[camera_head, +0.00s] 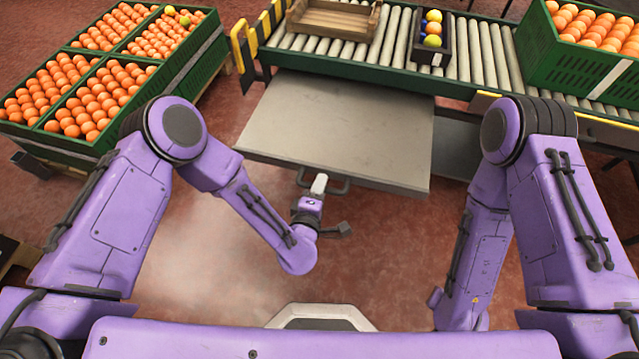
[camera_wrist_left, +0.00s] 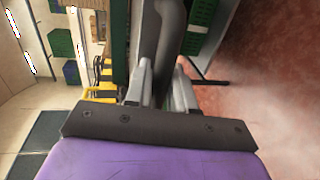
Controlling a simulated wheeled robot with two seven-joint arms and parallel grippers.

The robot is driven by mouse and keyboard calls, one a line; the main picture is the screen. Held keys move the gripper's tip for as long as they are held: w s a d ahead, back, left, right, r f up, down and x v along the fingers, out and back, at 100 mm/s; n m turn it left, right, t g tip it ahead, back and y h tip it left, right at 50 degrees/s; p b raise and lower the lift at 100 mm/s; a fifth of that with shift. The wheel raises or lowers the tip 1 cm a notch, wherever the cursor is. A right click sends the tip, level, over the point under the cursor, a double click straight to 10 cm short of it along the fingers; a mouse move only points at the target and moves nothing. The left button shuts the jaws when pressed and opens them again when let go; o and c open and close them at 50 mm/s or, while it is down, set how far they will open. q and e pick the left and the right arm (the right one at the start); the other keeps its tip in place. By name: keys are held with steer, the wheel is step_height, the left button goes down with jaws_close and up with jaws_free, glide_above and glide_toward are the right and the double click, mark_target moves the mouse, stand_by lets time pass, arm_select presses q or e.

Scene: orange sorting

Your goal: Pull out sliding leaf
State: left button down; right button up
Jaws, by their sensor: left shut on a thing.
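The sliding leaf (camera_head: 345,125) is a flat grey metal panel. It extends from under the front of the roller conveyor toward me. A dark bar handle (camera_head: 342,187) sits on its front edge. My left gripper (camera_head: 319,184) is shut on this handle, near its left part. In the left wrist view the dark handle bar (camera_wrist_left: 170,45) runs between the two pale fingers of my left gripper (camera_wrist_left: 163,80). My right arm hangs at the right of the head view, and its gripper is not visible.
The roller conveyor (camera_head: 480,50) stands behind the leaf, bearing a wooden crate (camera_head: 333,20), a dark box (camera_head: 447,48) with coloured balls, and a green crate (camera_head: 575,68) of oranges. Green crates (camera_head: 190,80) of oranges stand at left. The red floor before the leaf looks clear.

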arm_select(q)
steer(key=shift+d, duration=0.1)
steer(key=c, duration=1.1)
jaws_free()
steer(key=v, duration=1)
steer(key=shift+s, duration=0.3)
